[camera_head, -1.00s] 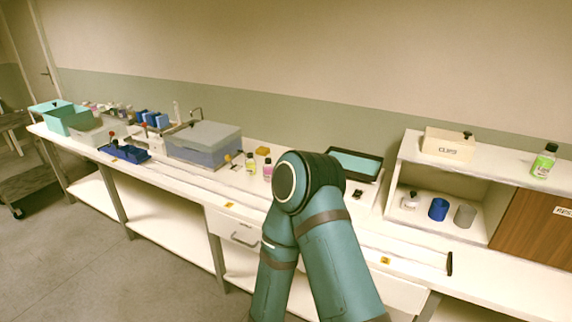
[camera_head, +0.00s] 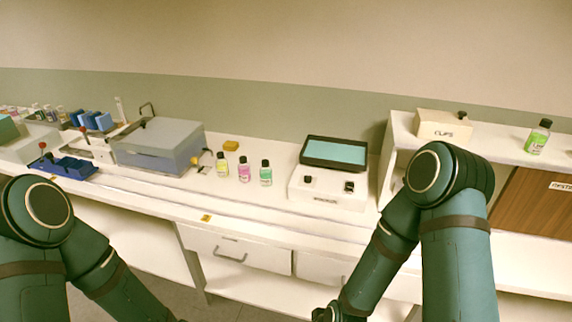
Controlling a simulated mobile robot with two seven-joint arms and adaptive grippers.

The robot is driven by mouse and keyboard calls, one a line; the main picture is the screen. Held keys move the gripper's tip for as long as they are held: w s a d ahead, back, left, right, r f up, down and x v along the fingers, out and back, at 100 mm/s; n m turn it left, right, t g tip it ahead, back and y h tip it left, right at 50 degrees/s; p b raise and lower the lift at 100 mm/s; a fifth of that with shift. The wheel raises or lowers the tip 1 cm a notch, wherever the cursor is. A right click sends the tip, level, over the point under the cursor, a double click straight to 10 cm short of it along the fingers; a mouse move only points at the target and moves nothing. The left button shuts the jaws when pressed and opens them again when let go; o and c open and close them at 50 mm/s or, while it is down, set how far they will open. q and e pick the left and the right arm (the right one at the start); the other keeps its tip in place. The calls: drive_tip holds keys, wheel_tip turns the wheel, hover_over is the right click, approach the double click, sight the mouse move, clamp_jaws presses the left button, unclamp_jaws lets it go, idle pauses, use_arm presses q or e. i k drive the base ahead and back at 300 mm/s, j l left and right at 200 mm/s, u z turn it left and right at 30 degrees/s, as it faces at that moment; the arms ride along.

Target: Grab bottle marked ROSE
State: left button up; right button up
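Three small bottles with black caps stand upright in a row on the bench, right of the grey box: a yellow bottle (camera_head: 222,168), a pink bottle (camera_head: 244,173) and a green bottle (camera_head: 265,176). Their labels are too small to read, so I cannot tell which is marked ROSE. Another green bottle (camera_head: 537,141) stands on top of the shelf at the right. Both my arms show in the foreground, below and in front of the bench.
A grey lidded box (camera_head: 160,146) stands left of the row, with a small yellow block (camera_head: 231,146) behind the row. More small bottles (camera_head: 50,113) stand far left. The bench front before the row is clear.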

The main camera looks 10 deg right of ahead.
sight(244, 169)
drive_tip(key=i+j+z, duration=0.15)
drive_tip(key=z, duration=0.2)
drive_tip(key=i+j+z, duration=0.2)
drive_tip(key=z, duration=0.15)
drive_tip(key=i+j+z, duration=0.15)
drive_tip(key=j+z, duration=0.15)
